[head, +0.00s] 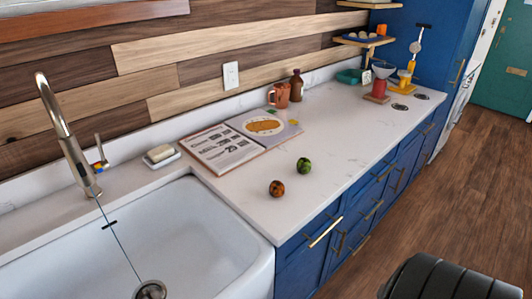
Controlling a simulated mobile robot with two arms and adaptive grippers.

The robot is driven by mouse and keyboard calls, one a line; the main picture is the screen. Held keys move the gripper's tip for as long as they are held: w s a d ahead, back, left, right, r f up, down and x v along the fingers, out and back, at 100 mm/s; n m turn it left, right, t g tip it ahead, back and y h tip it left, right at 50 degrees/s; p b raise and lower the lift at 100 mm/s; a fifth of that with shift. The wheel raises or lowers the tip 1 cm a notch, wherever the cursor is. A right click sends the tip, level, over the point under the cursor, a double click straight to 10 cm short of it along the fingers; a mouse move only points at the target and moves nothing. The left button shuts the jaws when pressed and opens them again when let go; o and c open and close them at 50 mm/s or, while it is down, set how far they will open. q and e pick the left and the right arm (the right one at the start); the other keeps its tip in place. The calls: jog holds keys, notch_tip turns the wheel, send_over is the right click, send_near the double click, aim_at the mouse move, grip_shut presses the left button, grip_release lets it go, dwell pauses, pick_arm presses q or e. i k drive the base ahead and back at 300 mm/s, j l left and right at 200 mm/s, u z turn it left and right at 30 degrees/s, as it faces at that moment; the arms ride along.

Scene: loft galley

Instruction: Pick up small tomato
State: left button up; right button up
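Two small round fruits lie on the white counter right of the sink. One is dark orange-brown with dark patches (277,188), close to the counter's front edge. The other is green with dark patches (304,165), a little farther back and to the right. Either may be the small tomato; I cannot tell for sure which. They are apart and nothing covers them. Neither of my grippers is in view. A dark rounded part at the bottom right shows no fingers.
An open cookbook (215,152) lies behind the fruits. A white sink (190,230) with a faucet (65,135) is at left. A mug (280,95) and a brown bottle (296,86) stand at the wall. The counter (350,130) right of the fruits is clear.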

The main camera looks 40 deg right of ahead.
aim_at(277, 188)
jog(key=l+z, duration=0.1)
jog(key=z, duration=0.3)
jog(key=l+z, duration=0.1)
jog(key=z, duration=0.25)
jog(key=k+l+z, duration=0.1)
jog(key=z, duration=0.3)
jog(key=l+z, duration=0.1)
jog(key=z, duration=0.25)
